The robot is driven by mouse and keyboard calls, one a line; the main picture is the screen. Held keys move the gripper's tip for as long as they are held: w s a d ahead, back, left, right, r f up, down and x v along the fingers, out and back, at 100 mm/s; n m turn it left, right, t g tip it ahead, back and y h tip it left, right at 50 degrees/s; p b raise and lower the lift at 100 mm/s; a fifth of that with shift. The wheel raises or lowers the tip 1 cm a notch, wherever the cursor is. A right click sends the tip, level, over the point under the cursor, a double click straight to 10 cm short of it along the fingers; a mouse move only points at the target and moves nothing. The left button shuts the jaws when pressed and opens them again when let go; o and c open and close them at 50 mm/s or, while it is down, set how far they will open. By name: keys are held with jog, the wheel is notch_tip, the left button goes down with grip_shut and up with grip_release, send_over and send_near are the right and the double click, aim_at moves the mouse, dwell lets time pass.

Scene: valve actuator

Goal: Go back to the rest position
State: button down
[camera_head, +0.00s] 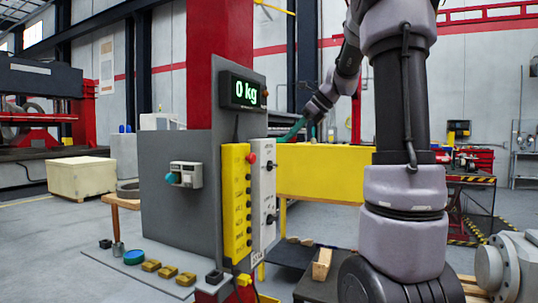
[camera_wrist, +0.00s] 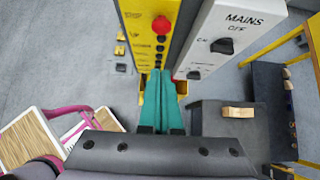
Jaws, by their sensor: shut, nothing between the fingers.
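My gripper (camera_head: 284,138) is at the right side of the grey control stand (camera_head: 208,175), close to the white mains box (camera_head: 263,195). In the wrist view, its two teal fingers (camera_wrist: 158,78) lie together with nothing between them. I cannot tell whether the fingertips touch either. The mains box has a black switch (camera_wrist: 222,46), and the label next to it reads OFF. A red button (camera_wrist: 160,25) sits on the yellow panel. The display (camera_head: 242,91) reads 0 kg.
A yellow beam (camera_head: 325,172) stands behind my arm. A wooden block (camera_head: 321,265) lies on the dark table at lower centre. A grey cylindrical machine part (camera_head: 510,262) is at lower right. Open floor (camera_head: 50,235) shows at left.

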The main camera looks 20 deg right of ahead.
jog(key=s+a+f+n+h, duration=0.2)
jog(key=s+a+f+n, duration=0.2)
jog(key=s+n, duration=0.7)
jog(key=s+a+f+n+t+h, duration=0.1)
jog(key=s+a+f+n, duration=0.3)
jog(key=s+n, duration=0.7)
jog(key=s+a+h, duration=0.1)
jog(key=s, duration=0.2)
jog(key=shift+s+n, duration=0.3)
jog(key=shift+n, duration=0.1)
